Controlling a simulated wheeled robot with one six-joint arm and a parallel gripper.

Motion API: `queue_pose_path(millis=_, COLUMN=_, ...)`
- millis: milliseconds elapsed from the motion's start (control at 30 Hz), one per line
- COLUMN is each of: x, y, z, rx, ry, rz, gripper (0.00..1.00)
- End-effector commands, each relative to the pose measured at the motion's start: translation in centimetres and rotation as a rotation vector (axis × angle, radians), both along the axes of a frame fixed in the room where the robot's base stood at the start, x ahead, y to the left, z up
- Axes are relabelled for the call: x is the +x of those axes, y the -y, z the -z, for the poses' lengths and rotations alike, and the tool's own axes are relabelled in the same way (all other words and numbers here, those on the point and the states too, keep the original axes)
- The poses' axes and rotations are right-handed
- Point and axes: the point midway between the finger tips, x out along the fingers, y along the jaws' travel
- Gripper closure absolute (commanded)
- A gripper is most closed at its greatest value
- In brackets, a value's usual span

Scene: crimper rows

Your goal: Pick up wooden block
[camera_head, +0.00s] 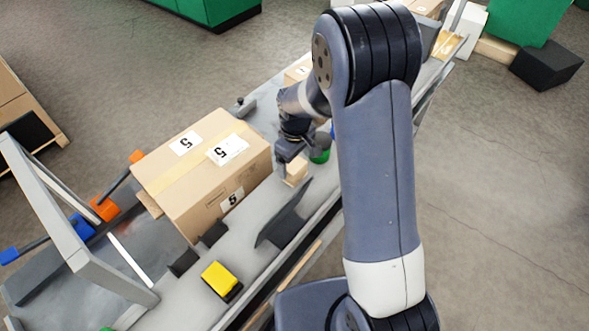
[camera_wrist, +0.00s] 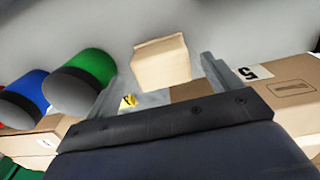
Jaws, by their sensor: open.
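A small light wooden block (camera_head: 296,171) stands on the grey surface, to the right of a large carton. In the wrist view the block (camera_wrist: 161,60) shows ahead, in the gap between my two fingers. My gripper (camera_head: 287,163) is open and points down at the block; its fingers also show in the wrist view (camera_wrist: 160,82), one on each side. I cannot tell whether either finger touches the block. In the head view my gripper partly hides the block.
A large carton (camera_head: 190,207) stands close left of my gripper. A green cylinder (camera_wrist: 93,66) and a blue cylinder (camera_wrist: 24,86) stand close by. A dark angled plate (camera_head: 284,218) and a yellow-topped block (camera_head: 220,277) are nearer.

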Motion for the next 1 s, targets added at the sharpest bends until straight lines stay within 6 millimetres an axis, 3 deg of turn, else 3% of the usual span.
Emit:
queue_pose_path(millis=233, x=-0.2, y=-0.2, z=3.3, rx=-0.001, ry=-0.003, rz=0.0, gripper=0.15)
queue_pose_path(millis=567, x=-0.2, y=-0.2, z=3.9, rx=0.0, ry=0.0, rz=0.0, gripper=0.15)
queue_pose_path(millis=1000, x=-0.2, y=-0.2, z=3.9, rx=0.0, ry=0.0, rz=0.0, gripper=0.51)
